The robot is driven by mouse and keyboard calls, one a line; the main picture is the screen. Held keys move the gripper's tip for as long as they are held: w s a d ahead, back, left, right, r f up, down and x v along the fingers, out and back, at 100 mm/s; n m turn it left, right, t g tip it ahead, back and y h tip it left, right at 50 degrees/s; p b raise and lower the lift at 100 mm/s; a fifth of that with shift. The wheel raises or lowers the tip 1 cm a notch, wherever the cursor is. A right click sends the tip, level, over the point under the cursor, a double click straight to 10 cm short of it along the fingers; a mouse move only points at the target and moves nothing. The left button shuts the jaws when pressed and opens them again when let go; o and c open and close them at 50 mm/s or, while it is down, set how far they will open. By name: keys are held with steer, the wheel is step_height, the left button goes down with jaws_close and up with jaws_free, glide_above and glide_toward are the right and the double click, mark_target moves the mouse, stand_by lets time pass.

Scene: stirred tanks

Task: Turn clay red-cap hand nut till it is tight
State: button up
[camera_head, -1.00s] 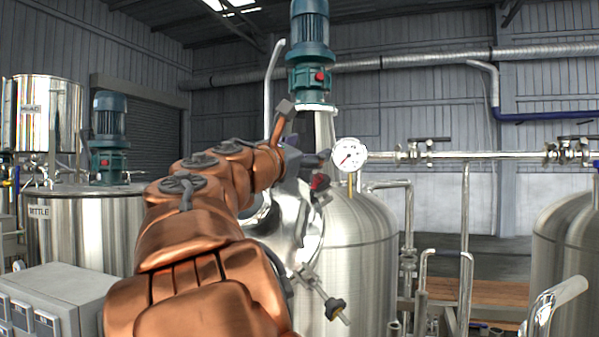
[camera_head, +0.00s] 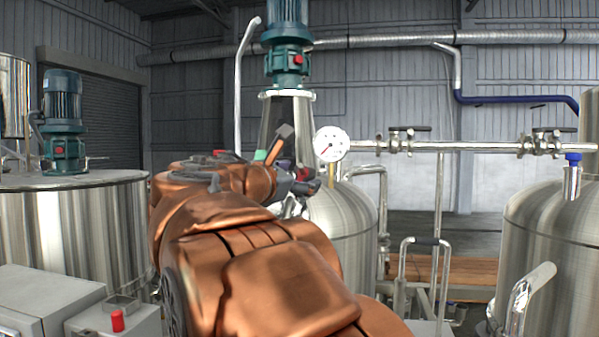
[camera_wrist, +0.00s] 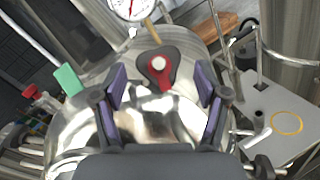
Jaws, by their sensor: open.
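A dark, rounded three-cornered hand knob (camera_wrist: 172,52) with a red part and a pale round centre sits on the shiny metal lid (camera_wrist: 150,115) in the wrist view. I take it for the red-cap hand nut, though its colour is dark grey to brown. My gripper (camera_wrist: 162,73) is open, with one purple-padded finger on each side of the knob. A gap shows on both sides; I cannot tell the depth between. In the head view my gripper (camera_head: 298,184) is small beside the tank, and my arm hides most of the lid.
A pressure gauge (camera_head: 331,144) stands close to my gripper, on a pipe with valves (camera_head: 402,140). A green piece (camera_wrist: 68,79) and a red-capped fitting (camera_wrist: 32,91) lie left in the wrist view. A motor (camera_head: 287,45) rises above the tank. Another tank (camera_head: 550,235) stands at right.

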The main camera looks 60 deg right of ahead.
steer(key=shift+d, duration=0.85)
